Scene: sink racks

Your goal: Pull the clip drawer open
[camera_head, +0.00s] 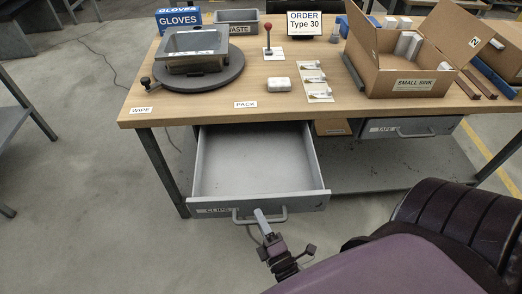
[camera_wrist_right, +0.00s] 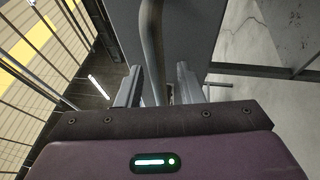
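The clip drawer (camera_head: 250,160) is a grey tray labelled CLIPS, pulled well out from under the left part of the table. Its inside is bare. Its bar handle (camera_head: 284,213) is on the front panel and also shows in the right wrist view (camera_wrist_right: 152,40). My right gripper (camera_head: 262,222) is at the middle of the handle. In the right wrist view its two fingers (camera_wrist_right: 158,88) stand apart, one on each side of the bar, with a gap visible on the right side. My left gripper is not in view.
The wooden table (camera_head: 210,105) carries a grey bin on a round turntable (camera_head: 220,80), a red-knobbed lever (camera_head: 268,40), a white pack (camera_head: 279,84) and a cardboard box (camera_head: 405,75). A shut TAPE drawer (camera_head: 410,127) is at the right. Floor left of the drawer is clear.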

